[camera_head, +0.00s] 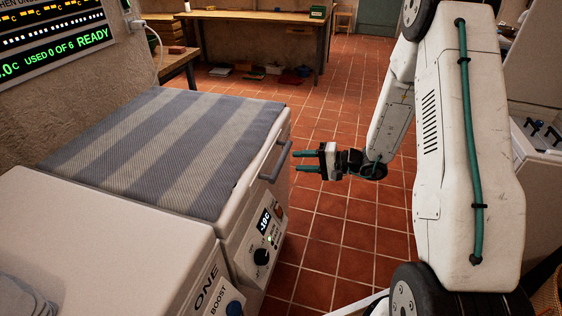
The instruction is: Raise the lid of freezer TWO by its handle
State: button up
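The white chest freezer with a striped cloth has a display and dial on its front panel (264,240). No name is readable on it; the nearer freezer (95,225) beside it is marked ONE. Its lid (283,133) is down, and a grey-blue striped cloth (165,145) covers the top. A grey bar handle (275,166) is on the lid's front edge. My gripper (298,161) is just right of the handle, its two teal fingers pointing left toward it. The fingers are apart with nothing between them. They look clear of the handle; exact depth is hard to tell.
Open tiled floor (345,215) lies in front of the freezers. A wooden table (265,18) stands at the back, with several flat items on the floor beneath. A status board (55,35) hangs on the left wall. A white unit (537,135) stands at the right.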

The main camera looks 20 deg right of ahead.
aim_at(284, 161)
jog(key=x, duration=0.7)
jog(key=shift+w+a, duration=0.1)
jog(key=shift+a, duration=0.1)
grip_shut()
